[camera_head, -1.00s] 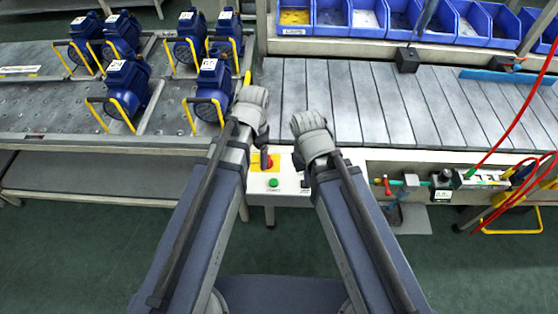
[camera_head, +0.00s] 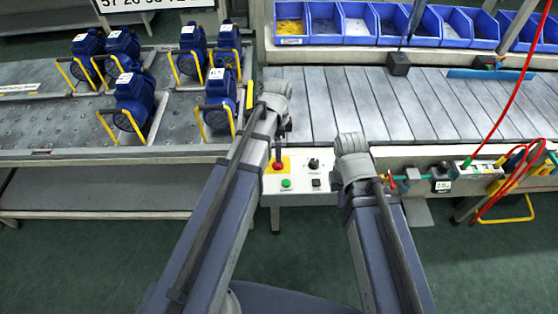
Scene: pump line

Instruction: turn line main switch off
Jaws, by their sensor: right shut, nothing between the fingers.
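A white control box (camera_head: 300,197) is fixed at the front edge of the line, between my two arms. It carries a red button (camera_head: 277,166) on a yellow plate, a black rotary knob (camera_head: 314,163) with a small label, a green button (camera_head: 286,183) and a small dark control (camera_head: 316,183). Which one is the main switch cannot be read. My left gripper (camera_head: 281,125) is above and behind the red button; its fingers are mostly hidden. My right gripper (camera_head: 350,146) is right of the knob, apart from it, shut and empty, with its fingertips largely hidden.
Blue pumps (camera_head: 135,98) with yellow handles stand on the left table. A slatted conveyor (camera_head: 420,105) lies behind the box, with blue bins (camera_head: 355,22) above. Red hoses (camera_head: 515,95) and fittings (camera_head: 440,180) are at the right edge.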

